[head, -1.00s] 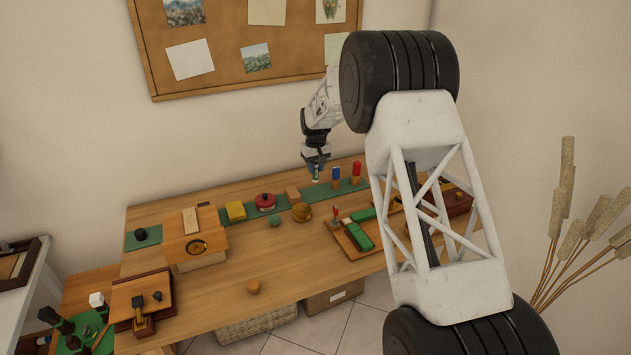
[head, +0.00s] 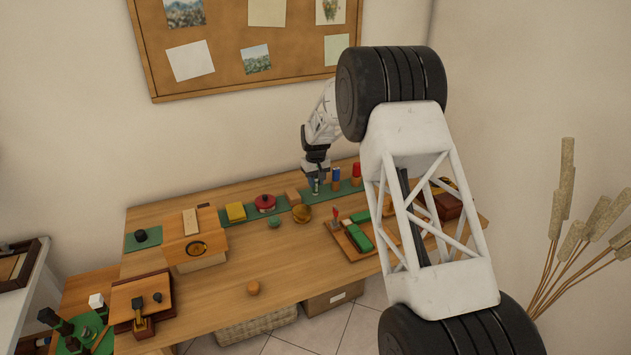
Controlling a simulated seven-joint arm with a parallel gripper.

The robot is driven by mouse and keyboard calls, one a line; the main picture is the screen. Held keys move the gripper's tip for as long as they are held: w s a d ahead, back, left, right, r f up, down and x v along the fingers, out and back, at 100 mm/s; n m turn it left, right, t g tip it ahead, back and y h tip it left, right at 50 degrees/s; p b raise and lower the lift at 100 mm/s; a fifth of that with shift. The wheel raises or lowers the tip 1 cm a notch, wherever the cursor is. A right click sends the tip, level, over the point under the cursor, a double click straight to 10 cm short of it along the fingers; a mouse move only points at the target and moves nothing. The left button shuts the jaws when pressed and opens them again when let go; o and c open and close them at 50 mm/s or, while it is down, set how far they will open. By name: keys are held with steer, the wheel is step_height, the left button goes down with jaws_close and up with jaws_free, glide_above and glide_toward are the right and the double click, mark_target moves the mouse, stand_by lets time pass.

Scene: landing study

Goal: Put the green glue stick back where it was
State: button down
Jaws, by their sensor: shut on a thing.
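My gripper (head: 316,178) points down at the back of the wooden table. It is shut on the green glue stick (head: 316,187), a small upright stick with a pale band, partly hidden by the fingers. The stick is at the green mat strip (head: 345,187), left of a blue-topped stick (head: 336,174) and a red-topped stick (head: 356,170). I cannot tell whether its base touches the mat.
A wooden block (head: 293,195) and a round wooden bowl (head: 301,213) stand close on the left. A red lidded pot (head: 265,202) is farther left. A tray with green blocks (head: 359,237) lies in front. The table's front middle (head: 300,260) is mostly clear.

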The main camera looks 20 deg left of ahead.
steer(key=shift+f, duration=0.1)
stand_by(0.3)
steer(key=c, duration=0.9)
jaws_free()
steer(key=shift+r, duration=0.2)
step_height(320, 180, up, 12)
steer(key=shift+f, duration=0.1)
stand_by(0.5)
